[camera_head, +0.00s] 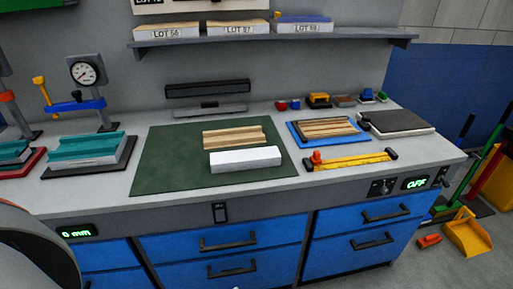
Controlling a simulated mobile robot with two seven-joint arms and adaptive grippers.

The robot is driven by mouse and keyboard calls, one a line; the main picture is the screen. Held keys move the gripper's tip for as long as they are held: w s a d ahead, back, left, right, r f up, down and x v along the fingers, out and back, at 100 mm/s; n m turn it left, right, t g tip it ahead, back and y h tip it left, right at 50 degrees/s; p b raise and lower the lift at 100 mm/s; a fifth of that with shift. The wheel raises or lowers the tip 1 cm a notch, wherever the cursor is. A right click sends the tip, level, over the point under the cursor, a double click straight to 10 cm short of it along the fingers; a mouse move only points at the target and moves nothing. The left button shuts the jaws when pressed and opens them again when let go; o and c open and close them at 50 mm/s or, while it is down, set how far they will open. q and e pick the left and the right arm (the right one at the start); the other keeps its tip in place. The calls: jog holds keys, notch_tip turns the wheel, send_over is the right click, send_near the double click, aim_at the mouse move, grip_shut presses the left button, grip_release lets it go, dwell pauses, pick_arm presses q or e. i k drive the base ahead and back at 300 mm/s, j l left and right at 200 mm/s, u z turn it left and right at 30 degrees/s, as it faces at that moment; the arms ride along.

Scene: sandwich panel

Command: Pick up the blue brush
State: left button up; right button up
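I cannot pick out a blue brush with certainty. Another small blue-and-green item (367,95) lies at the back right of the bench. An orange brush-like object (429,240) lies on the floor next to a yellow dustpan (467,235). Neither of my grippers shows. A large grey rounded shape at the lower left edge may be part of my arm.
The grey workbench (75,198) has blue drawers below. On it are a green mat (165,155) with a white block (245,160), a blue tray (297,137), a yellow clamp (350,161) and teal presses at left. Long-handled tools stand at right. Floor in front of the dustpan is clear.

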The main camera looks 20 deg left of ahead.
aim_at(367, 95)
jog(key=i+l, duration=0.15)
jog(key=l, duration=0.2)
jog(key=i+l+u, duration=0.1)
jog(key=l, duration=0.3)
jog(key=i+l, duration=0.25)
jog(key=l, duration=0.15)
jog(key=i+l+u, duration=0.1)
jog(key=l, duration=0.25)
jog(key=i+l+u, duration=0.1)
jog(key=l, duration=0.3)
jog(key=i+l+u, duration=0.1)
jog(key=l, duration=0.3)
jog(key=i+l+u, duration=0.15)
jog(key=l, duration=0.25)
jog(key=i+l+u, duration=0.1)
jog(key=l, duration=0.3)
jog(key=i+l+u, duration=0.15)
jog(key=l, duration=0.35)
jog(key=i+l+u, duration=0.1)
jog(key=l, duration=0.35)
jog(key=i+l+u, duration=0.15)
jog(key=l, duration=0.35)
jog(key=i+l+u, duration=0.15)
jog(key=l, duration=0.4)
jog(key=i+l+u, duration=0.1)
jog(key=l, duration=0.4)
jog(key=l+u, duration=0.1)
jog(key=l, duration=0.35)
jog(key=i, duration=0.05)
